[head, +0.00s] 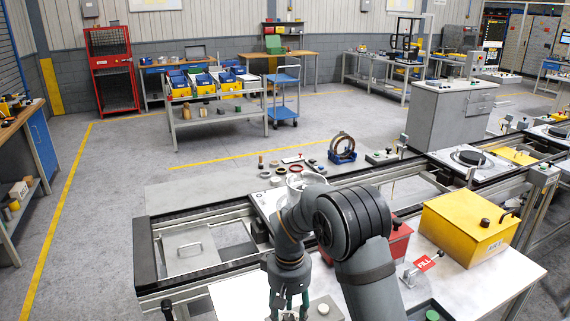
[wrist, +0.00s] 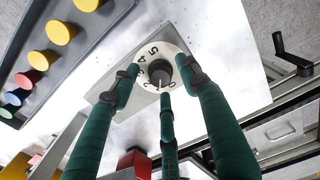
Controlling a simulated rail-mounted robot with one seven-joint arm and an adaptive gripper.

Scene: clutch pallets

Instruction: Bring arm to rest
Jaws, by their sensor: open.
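My gripper (head: 288,303) is low in the head view, hanging down over the white bench with my arm bent above it. In the wrist view its green fingers (wrist: 160,85) are spread apart with nothing held between them. A white numbered dial with a dark knob (wrist: 159,72) on a grey plate lies beyond the fingertips. The fingers overlap the dial's edges in the picture; I cannot tell how far above it they are. In the head view my arm hides part of the bench around the gripper.
A yellow box (head: 465,225) and a red box (head: 385,243) stand on the bench right of my arm. The rail conveyor (head: 195,218) runs behind. A tray of coloured buttons (wrist: 60,45) lies left of the dial. A crank handle (wrist: 292,55) is at the right.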

